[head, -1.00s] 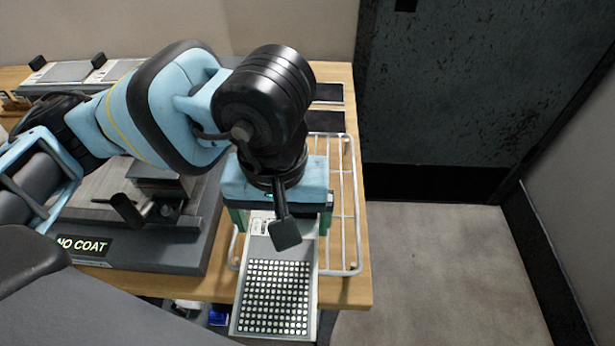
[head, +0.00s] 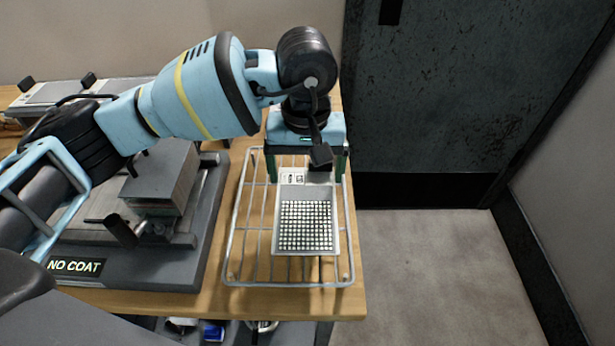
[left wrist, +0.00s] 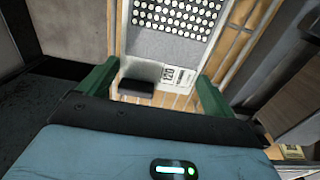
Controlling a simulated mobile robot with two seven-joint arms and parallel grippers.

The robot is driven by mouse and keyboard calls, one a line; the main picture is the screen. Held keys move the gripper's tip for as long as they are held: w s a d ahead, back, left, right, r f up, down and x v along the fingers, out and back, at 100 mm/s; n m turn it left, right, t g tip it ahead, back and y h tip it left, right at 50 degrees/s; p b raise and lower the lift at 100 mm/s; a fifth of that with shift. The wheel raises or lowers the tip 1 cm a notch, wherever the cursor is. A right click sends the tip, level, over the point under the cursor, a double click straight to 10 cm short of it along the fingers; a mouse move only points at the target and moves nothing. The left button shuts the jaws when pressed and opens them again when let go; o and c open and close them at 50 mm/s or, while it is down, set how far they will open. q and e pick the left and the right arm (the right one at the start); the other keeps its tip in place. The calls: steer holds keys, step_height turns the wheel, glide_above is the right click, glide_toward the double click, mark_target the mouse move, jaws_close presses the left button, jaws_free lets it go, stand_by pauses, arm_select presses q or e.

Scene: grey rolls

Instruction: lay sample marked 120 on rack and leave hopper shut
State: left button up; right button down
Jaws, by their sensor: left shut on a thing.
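The sample (head: 305,227) is a flat grey panel covered in white dots, with a label at its far end. In the left wrist view its label (left wrist: 175,77) reads 120. My left gripper (head: 307,178) is shut on the sample's labelled end; its green fingers (left wrist: 155,85) show at both sides in the left wrist view. The sample is over the right part of the wire rack (head: 236,238); I cannot tell whether it touches the wires. A grey block-shaped unit (head: 165,175) stands on the machine left of the rack; I cannot tell if it is the hopper. My right gripper is out of view.
The dark machine base bears a NO COAT sign (head: 75,267). Grey flat units (head: 60,92) stand at the back left. The wooden table (head: 200,296) ends just right of the rack, with open floor (head: 420,270) beyond. Several items lie below its front edge.

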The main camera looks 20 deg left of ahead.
mark_target(307, 177)
arm_select(q)
steer(key=shift+w, duration=0.25)
steer(key=shift+w+f, duration=0.1)
steer(key=shift+f, duration=1.65)
steer(key=shift+f, duration=0.2)
steer(key=o, duration=0.7)
steer(key=shift+o, duration=0.2)
step_height(307, 177, up, 12)
steer(key=shift+r, duration=0.2)
